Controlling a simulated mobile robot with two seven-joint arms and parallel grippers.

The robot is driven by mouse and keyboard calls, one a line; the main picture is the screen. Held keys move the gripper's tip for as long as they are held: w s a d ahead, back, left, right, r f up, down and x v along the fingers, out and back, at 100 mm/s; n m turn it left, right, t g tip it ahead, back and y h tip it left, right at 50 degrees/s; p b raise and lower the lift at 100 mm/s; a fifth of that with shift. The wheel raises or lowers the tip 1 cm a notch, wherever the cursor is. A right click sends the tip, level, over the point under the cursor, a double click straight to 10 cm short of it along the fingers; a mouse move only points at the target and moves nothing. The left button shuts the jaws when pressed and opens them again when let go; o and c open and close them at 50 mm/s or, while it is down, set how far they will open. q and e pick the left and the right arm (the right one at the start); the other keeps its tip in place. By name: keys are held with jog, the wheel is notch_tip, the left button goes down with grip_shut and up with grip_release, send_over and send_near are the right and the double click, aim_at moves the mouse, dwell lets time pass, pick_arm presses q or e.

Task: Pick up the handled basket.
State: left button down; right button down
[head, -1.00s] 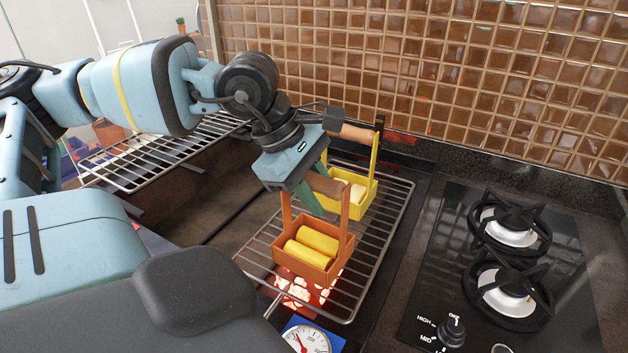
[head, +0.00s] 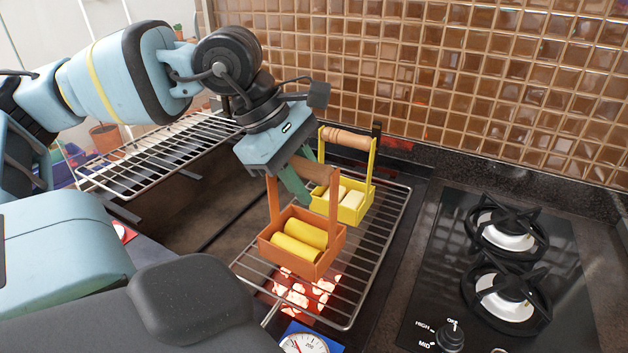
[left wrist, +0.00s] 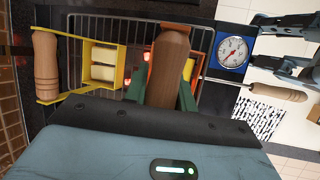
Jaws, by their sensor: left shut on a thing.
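The orange handled basket (head: 290,262) holds yellow rolls (head: 298,240) and has a wooden bar handle (head: 316,170). My left gripper (head: 305,174) is shut on that handle, with its green fingers on either side of it in the left wrist view (left wrist: 168,88). The basket hangs roughly level, apparently a little above the grill grate (head: 350,295). A second basket, yellow (head: 356,214), with pale pieces inside and a wooden handle (head: 346,139), stands on the grate just behind. My right gripper is not seen.
Glowing coals (head: 305,296) lie under the grate's front. An empty raised rack (head: 150,155) is at the left. A tiled wall (head: 450,90) closes the back. A black gas hob (head: 420,270) is at the right, and a dial gauge (head: 304,344) at the front.

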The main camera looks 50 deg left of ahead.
pick_arm(q)
jog(key=s+a+r, duration=0.1)
jog(key=s+a, duration=0.4)
jog(key=s, duration=0.8)
jog(key=shift+s+r, duration=0.2)
jog(key=shift+s, duration=0.05)
